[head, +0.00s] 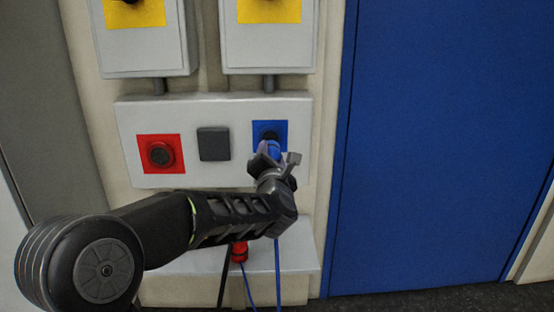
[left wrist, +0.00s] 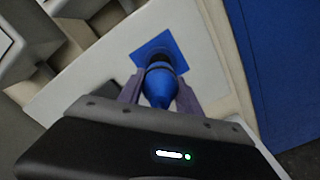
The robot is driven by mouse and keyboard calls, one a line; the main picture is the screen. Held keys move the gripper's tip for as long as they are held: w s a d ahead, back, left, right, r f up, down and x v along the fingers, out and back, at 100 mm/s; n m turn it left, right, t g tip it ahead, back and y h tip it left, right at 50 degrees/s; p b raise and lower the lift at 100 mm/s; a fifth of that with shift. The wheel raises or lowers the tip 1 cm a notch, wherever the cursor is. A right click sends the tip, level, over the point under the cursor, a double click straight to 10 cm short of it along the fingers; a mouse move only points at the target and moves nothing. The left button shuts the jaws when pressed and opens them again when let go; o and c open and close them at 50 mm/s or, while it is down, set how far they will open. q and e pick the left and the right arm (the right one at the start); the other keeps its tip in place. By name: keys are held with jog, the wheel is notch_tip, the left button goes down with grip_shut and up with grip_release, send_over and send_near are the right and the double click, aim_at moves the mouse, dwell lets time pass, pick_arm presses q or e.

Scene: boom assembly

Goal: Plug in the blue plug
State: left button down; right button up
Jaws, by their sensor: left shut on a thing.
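The blue plug (left wrist: 159,86) is between the fingers of my left gripper (head: 276,156), which is shut on it. In the head view only a small part of the blue plug (head: 273,148) shows above the fingers. The plug is at the blue-backed socket (head: 271,128) on the right of the grey wall panel (head: 225,107). In the left wrist view the plug's front end overlaps the dark socket on the blue square (left wrist: 152,47). I cannot tell how deep it sits. A blue cable (head: 278,270) hangs below my gripper. My right gripper is not in view.
A red-backed socket (head: 160,154) and a dark grey square cover (head: 214,144) are left of the blue socket. A red plug (head: 239,252) stands by the lower ledge (head: 295,258). Two grey boxes with yellow squares hang above. A blue door (head: 440,140) is at right.

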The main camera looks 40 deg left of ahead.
aim_at(270, 138)
pick_arm(q)
jog(key=shift+w, duration=0.1)
jog(key=shift+p+x, duration=1.05)
jog(key=shift+x, duration=1.75)
jog(key=shift+b, duration=0.4)
jog(key=shift+a+b, duration=0.1)
jog(key=shift+b, duration=0.75)
jog(key=shift+w+a, duration=0.3)
dwell(0.8)
jog(key=c, duration=0.7)
grip_release()
jog(key=shift+c, duration=0.2)
